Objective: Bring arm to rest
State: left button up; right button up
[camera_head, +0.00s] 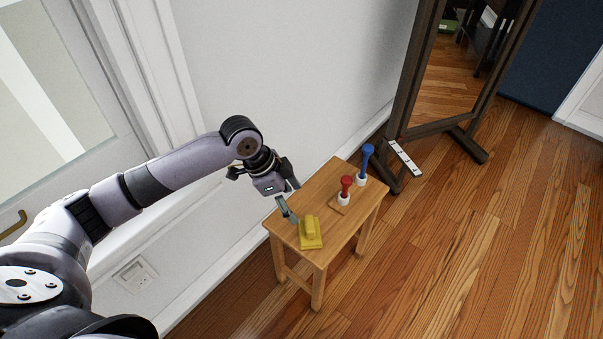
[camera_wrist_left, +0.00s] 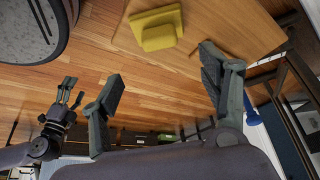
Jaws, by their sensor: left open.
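My left arm reaches in from the left in the head view. My left gripper (camera_head: 288,212) is above the near left end of a small wooden table (camera_head: 325,198), close to a yellow block-like piece on a flat yellow base (camera_head: 311,232). In the left wrist view the two fingers of the left gripper (camera_wrist_left: 161,72) stand wide apart with nothing between them. The yellow piece (camera_wrist_left: 158,30) lies beyond the fingertips on the table. My right gripper (camera_wrist_left: 68,92) shows small at the left of the left wrist view; its opening is too small to judge.
A red-topped piece (camera_head: 346,186) and a blue-topped piece (camera_head: 365,163) stand on white bases on the table. A dark-framed mirror (camera_head: 408,80) stands behind, with a white strip (camera_head: 405,158) by its foot. A wall borders the left; wooden floor (camera_head: 480,250) is clear at right.

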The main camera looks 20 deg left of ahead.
pick_arm(q)
jog(key=s+d+f+n+t, duration=0.1)
jog(key=s+d+f, duration=0.1)
jog(key=s+d, duration=0.25)
jog(key=s+d+f+n, duration=0.1)
jog(key=s+d+f, duration=0.25)
jog(key=s, duration=0.25)
jog(key=s+a+n+y, duration=0.4)
jog(key=s+a+n, duration=0.5)
jog(key=s, duration=0.3)
notch_tip(320, 180, down, 19)
jog(key=s+a+f+g+p, duration=0.1)
jog(key=s+f+p, duration=0.1)
jog(key=s+p, duration=0.7)
jog(key=s+a+f+g+p, duration=0.1)
jog(key=s+a+f+p, duration=0.1)
jog(key=s+p, duration=0.7)
jog(key=shift+s+a+f, duration=0.15)
jog(key=shift+s+f, duration=0.2)
jog(key=shift+f, duration=0.5)
pick_arm(e)
jog(key=s+d+f+g, duration=0.1)
jog(key=s+f, duration=0.2)
jog(key=s, duration=0.6)
jog(key=s+d+f, duration=0.2)
jog(key=s+f, duration=0.1)
jog(key=s, duration=0.7)
jog(key=shift+s+d+f+g, duration=0.15)
jog(key=shift+f+g, duration=0.05)
jog(key=shift+g, duration=0.2)
